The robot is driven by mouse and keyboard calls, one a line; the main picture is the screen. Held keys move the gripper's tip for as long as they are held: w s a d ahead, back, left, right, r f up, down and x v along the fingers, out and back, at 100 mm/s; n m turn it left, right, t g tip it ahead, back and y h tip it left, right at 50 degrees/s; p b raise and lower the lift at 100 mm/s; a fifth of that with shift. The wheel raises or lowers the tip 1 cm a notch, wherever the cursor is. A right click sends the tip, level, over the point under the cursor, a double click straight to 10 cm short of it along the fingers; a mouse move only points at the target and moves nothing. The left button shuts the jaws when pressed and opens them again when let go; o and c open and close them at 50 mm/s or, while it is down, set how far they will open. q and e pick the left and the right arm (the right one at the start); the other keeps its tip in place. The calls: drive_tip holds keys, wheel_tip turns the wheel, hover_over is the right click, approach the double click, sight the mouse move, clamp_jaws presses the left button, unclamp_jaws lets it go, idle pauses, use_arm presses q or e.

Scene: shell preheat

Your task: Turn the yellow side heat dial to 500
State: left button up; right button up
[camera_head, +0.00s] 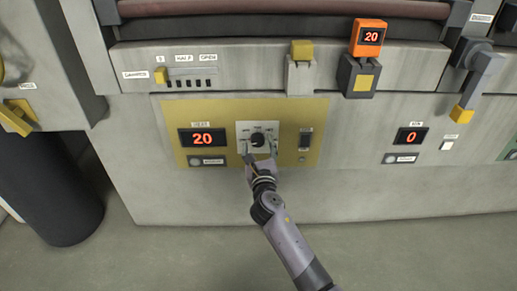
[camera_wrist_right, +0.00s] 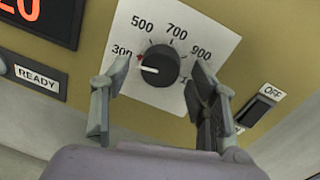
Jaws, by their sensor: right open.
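The heat dial (camera_head: 257,140) is a black round knob on a white scale plate (camera_wrist_right: 208,28) set in a yellow panel (camera_head: 304,113). In the right wrist view the knob (camera_wrist_right: 160,68) has a white pointer line aimed left, slightly below the 300 mark. A small red mark sits near 300. The scale shows 300, 500, 700 and 900; a further number is mostly hidden by a finger. My right gripper (camera_wrist_right: 160,100) is open, its fingers on either side of the knob with visible gaps. It also shows in the head view (camera_head: 259,151). My left gripper is not in view.
On the yellow panel, a red-digit display (camera_head: 202,138) reads 20 above a READY lamp (camera_head: 207,161). A black switch (camera_head: 305,138) marked OFF is right of the dial. A lever with a yellow end (camera_head: 463,113) sticks out at the right. A dark cylinder (camera_head: 55,185) stands left.

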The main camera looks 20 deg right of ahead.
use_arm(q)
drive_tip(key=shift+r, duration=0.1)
use_arm(e)
drive_tip(key=c, duration=1.2)
drive_tip(key=shift+o, duration=0.2)
drive_tip(key=shift+m, duration=0.6)
drive_tip(key=m+b, duration=0.1)
drive_tip(key=m, duration=0.2)
drive_tip(key=shift+f+b, duration=0.15)
drive_tip(key=shift+b, duration=0.15)
drive_tip(key=m+b, duration=0.2)
drive_tip(key=m, duration=0.3)
drive_tip(key=shift+t, duration=0.3)
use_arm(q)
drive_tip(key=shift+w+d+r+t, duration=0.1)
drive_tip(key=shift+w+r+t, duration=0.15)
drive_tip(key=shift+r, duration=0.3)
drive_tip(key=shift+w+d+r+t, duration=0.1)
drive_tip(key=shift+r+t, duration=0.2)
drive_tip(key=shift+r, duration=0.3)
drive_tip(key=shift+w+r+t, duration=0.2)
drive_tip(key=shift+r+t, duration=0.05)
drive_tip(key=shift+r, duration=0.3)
use_arm(e)
drive_tip(key=shift+m+h, duration=0.3)
drive_tip(key=shift+m, duration=0.2)
